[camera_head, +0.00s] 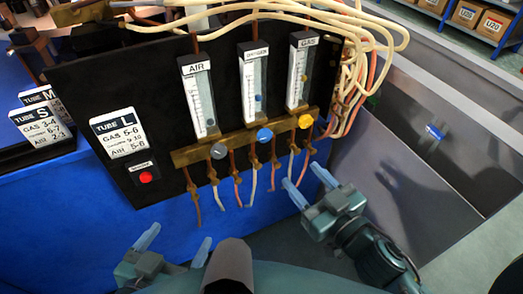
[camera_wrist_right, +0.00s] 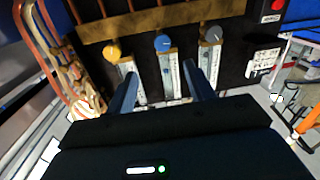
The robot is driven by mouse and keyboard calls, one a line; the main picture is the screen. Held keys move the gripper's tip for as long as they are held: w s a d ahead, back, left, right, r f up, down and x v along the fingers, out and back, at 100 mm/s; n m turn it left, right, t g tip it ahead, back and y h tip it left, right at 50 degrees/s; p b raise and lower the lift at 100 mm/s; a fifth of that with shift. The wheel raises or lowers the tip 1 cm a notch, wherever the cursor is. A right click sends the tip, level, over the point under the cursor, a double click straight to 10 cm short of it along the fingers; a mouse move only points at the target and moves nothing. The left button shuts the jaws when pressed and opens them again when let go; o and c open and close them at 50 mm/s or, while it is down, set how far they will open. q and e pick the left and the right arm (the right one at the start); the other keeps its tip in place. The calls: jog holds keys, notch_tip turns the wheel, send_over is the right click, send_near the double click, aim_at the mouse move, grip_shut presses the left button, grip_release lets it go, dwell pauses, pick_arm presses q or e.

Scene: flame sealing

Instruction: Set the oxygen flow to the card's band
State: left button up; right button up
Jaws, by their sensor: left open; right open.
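The oxygen flowmeter (camera_head: 254,85) stands between the air flowmeter (camera_head: 198,95) and the gas flowmeter (camera_head: 299,72) on a black panel. Below it is the blue oxygen knob (camera_head: 264,135), beside a grey knob (camera_head: 218,151) and a yellow knob (camera_head: 305,121). The float sits low in the oxygen tube; its reading is too small to tell. The TUBE L card (camera_head: 121,134) shows gas 5-6, oxygen apparently 9-10, air 5-6. My right gripper (camera_head: 306,181) is open, below the knobs; in the right wrist view the blue knob (camera_wrist_right: 162,42) lies beyond its fingers. My left gripper (camera_head: 174,243) is open and empty, low in front.
Thin hoses hang under the brass manifold (camera_head: 240,138), and pale hoses loop at the panel's right. A red button (camera_head: 146,177) is at the panel's lower left. Cards for tubes S (camera_head: 42,124) and M stand at left. A grey bin is at right.

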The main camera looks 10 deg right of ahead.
aim_at(266, 138)
jog(key=x, duration=1.3)
jog(key=shift+w+a, duration=0.1)
jog(key=shift+a, duration=0.2)
jog(key=c, duration=1)
jog(key=shift+o, duration=0.2)
jog(key=shift+p, duration=0.3)
